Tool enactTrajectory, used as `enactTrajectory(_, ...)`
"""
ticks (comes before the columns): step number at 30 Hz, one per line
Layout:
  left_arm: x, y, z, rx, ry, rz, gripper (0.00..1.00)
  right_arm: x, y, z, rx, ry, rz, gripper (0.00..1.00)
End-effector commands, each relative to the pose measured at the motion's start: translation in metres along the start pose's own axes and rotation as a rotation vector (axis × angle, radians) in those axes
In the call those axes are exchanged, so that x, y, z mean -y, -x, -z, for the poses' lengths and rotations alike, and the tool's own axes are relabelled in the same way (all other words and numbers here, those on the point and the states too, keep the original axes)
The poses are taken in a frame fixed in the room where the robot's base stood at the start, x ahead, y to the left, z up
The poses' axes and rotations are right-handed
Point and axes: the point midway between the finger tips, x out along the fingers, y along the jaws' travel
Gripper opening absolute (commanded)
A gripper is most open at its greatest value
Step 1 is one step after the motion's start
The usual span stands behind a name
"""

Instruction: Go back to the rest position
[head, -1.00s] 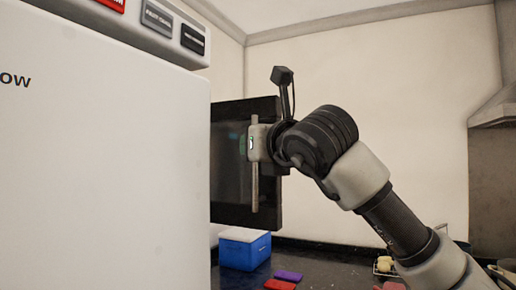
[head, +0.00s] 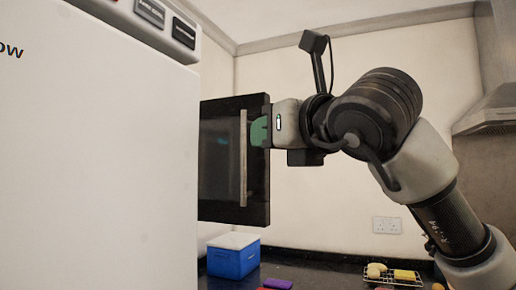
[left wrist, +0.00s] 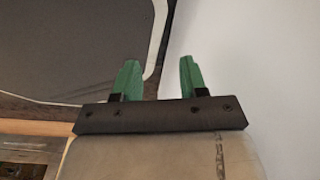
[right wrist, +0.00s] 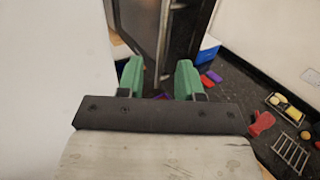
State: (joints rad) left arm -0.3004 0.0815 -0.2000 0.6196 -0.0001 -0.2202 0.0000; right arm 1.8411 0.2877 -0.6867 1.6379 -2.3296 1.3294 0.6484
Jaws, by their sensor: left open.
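My right gripper (head: 258,131) shows in the head view in front of the dark door, just right of its long handle (head: 243,158). In the right wrist view the right gripper (right wrist: 159,80) has its green fingers apart with nothing held; the door (right wrist: 146,22) and its handle (right wrist: 163,45) show beyond them. In the left wrist view my left gripper (left wrist: 156,80) has its green fingers apart and is empty. My left gripper is not visible in the head view.
A tall white cabinet (head: 95,150) fills the left of the head view. The dark door (head: 220,155) stands open past its edge. A blue box with a white lid (head: 233,262), a purple item (head: 277,284) and a wire rack (head: 405,281) with food are on the dark counter.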

Motion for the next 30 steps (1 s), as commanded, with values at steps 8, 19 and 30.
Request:
enactTrajectory(8, -0.001, -0.003, 0.0, 0.0, 0.001, -0.001, 0.43, -0.001, 0.011, 0.0, 0.0, 0.0, -0.001, 0.36)
enactTrajectory(19, -0.002, -0.003, 0.0, 0.0, 0.001, -0.002, 0.43, -0.001, 0.01, 0.0, -0.001, 0.0, -0.003, 0.36)
enactTrajectory(30, -0.002, -0.003, 0.0, -0.001, 0.001, -0.002, 0.43, -0.048, -0.017, 0.084, 0.002, -0.212, -0.501, 0.36)
